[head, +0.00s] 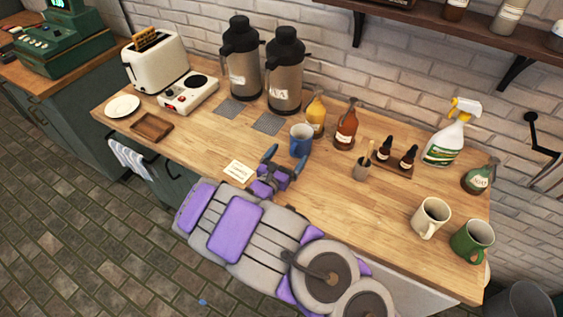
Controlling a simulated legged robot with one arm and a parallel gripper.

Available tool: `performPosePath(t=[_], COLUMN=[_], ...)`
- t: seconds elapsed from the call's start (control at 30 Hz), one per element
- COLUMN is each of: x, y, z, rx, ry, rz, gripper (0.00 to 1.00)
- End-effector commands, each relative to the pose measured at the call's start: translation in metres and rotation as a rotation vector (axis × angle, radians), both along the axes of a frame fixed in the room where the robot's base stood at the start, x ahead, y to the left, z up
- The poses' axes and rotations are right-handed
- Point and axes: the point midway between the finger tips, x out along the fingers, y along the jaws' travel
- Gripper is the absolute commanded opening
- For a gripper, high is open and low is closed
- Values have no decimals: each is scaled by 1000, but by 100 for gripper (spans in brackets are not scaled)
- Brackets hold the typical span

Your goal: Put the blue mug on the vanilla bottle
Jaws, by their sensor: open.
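The blue mug (301,139) stands upright on the wooden counter. My gripper (287,154) is open, just in front of the mug and slightly left, with its blue fingers pointing toward it. Whether a finger touches the mug, I cannot tell. A yellow bottle (316,117) stands right behind the mug. An amber bottle (346,126) with a dark top stands to its right. Their labels are too small to read, so I cannot tell which is vanilla. The lower part of the mug is partly hidden by my gripper.
Two large flasks (285,75) stand at the back left of the mug. A small cup with a stirrer (362,168), a dropper-bottle tray (390,168) and a spray bottle (445,135) are right. A white card (239,171) lies left of my gripper. The counter's left middle (205,137) is clear.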

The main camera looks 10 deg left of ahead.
Motion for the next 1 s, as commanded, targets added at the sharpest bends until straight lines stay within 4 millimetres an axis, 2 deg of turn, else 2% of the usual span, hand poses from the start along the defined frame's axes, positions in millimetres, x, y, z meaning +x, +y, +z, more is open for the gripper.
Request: performPosePath(t=[0.1, 0.3, 0.57, 0.67, 0.77, 0.87, 1.0], x=[-19, -35, -37, -36, -31, -30, -47], y=[7, 12, 12, 6, -20, -69, -154], z=[1, 0, 0, 5, 26, 61, 111], rx=[0, 2, 3, 11, 48, 117, 249], ry=[0, 0, 0, -7, -37, -90, -176], rz=[3, 1, -1, -20, -99, -245, -503], gripper=[100, 100, 100, 100, 100, 100, 100])
